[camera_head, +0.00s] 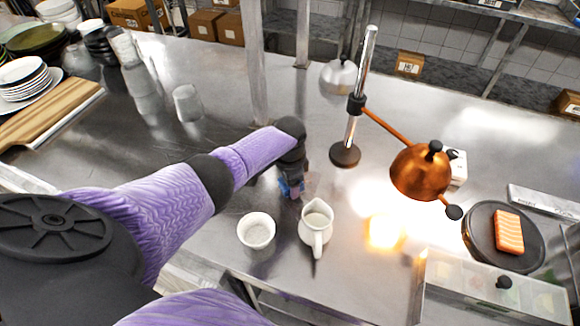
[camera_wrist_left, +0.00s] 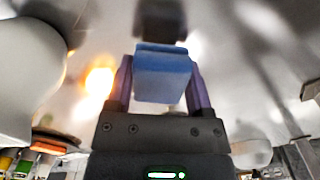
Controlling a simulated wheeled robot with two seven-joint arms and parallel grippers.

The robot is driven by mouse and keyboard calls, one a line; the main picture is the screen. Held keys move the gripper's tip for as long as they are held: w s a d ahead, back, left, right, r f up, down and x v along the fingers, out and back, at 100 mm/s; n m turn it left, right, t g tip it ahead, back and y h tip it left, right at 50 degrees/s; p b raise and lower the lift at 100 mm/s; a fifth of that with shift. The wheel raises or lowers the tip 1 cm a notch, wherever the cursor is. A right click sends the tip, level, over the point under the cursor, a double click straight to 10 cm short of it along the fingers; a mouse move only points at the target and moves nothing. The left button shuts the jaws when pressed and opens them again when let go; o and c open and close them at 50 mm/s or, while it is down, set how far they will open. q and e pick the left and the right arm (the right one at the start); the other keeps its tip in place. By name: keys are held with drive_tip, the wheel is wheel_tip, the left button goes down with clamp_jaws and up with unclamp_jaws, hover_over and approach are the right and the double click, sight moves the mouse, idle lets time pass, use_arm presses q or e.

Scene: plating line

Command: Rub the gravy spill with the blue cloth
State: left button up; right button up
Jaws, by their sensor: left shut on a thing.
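My left gripper (camera_head: 291,190) is low over the steel counter (camera_head: 220,165), behind the white jug (camera_head: 316,226) and the white bowl (camera_head: 256,231). It is shut on the blue cloth (camera_wrist_left: 163,72), which shows as a folded block between the fingers in the left wrist view. In the head view only a small piece of the cloth (camera_head: 284,187) shows below the gripper. I cannot tell whether the cloth touches the counter. No gravy spill can be made out; the arm and gripper may hide it. My right gripper is not in view.
A lamp stand (camera_head: 345,154) with a copper shade (camera_head: 421,172) stands to the right. A dark round plate (camera_head: 480,228) holds a salmon piece (camera_head: 509,232). A clear-lidded container (camera_head: 490,285) is at front right. A glass (camera_head: 187,103) stands at back left, near bare counter.

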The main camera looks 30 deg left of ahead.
use_arm(q)
drive_tip(key=shift+w+r+p, duration=0.15)
drive_tip(key=shift+r+p, duration=2.6)
drive_tip(key=shift+r, duration=0.7)
drive_tip(key=shift+f, duration=0.2)
